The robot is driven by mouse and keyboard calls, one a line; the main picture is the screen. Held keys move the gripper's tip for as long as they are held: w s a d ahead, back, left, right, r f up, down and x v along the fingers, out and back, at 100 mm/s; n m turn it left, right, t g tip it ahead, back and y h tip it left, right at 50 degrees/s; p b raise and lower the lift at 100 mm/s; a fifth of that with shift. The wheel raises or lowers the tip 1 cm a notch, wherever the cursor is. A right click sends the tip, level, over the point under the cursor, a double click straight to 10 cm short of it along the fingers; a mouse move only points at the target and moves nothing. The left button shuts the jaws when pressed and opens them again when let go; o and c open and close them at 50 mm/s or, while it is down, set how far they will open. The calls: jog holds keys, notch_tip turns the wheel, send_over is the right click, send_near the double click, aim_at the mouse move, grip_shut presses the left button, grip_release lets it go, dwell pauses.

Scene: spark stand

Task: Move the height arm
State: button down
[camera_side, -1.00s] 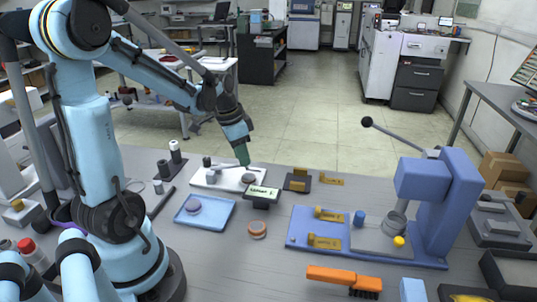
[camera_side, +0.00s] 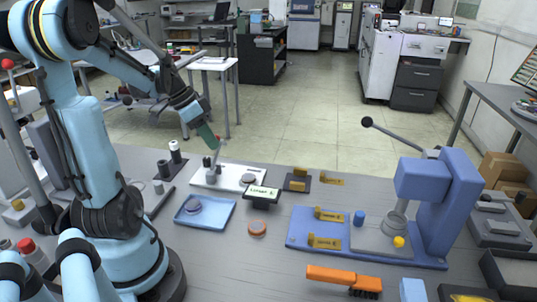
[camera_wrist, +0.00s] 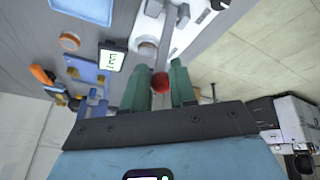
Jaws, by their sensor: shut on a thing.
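My gripper (camera_side: 213,144) has green fingers and is above the white stand (camera_side: 208,184) at the back of the table. In the wrist view, my gripper (camera_wrist: 161,88) is shut on a red ball knob (camera_wrist: 161,82) between its fingers. A thin grey arm (camera_wrist: 167,42) runs from the knob toward the white stand. This appears to be the height arm. In the side view, the arm (camera_side: 217,155) stands steeply up from the stand, with its knob mostly hidden by the fingers. A round grey disc (camera_side: 249,178) is on the stand's right end.
A small display (camera_side: 262,193) stands just right of the white stand. A blue tray (camera_side: 222,217) with a disc and a copper-coloured ring (camera_side: 256,229) are in front. A blue press (camera_side: 450,195) and an orange brush (camera_side: 343,279) are on the right. Dark cylinders (camera_side: 175,152) stand left.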

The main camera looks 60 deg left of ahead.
jog(key=shift+s+a+f, duration=0.1)
jog(key=shift+s+a, duration=0.2)
jog(key=shift+a, duration=0.25)
jog(key=shift+s+a, duration=0.25)
jog(key=shift+a, duration=0.25)
jog(key=c, duration=0.9)
grip_release()
jog(key=shift+d, duration=0.1)
jog(key=r, duration=0.6)
jog(key=s+r, duration=0.1)
jog(key=r, duration=0.2)
jog(key=shift+s+a+r, duration=0.1)
jog(key=shift+a+r, duration=0.15)
jog(key=shift+r, duration=0.15)
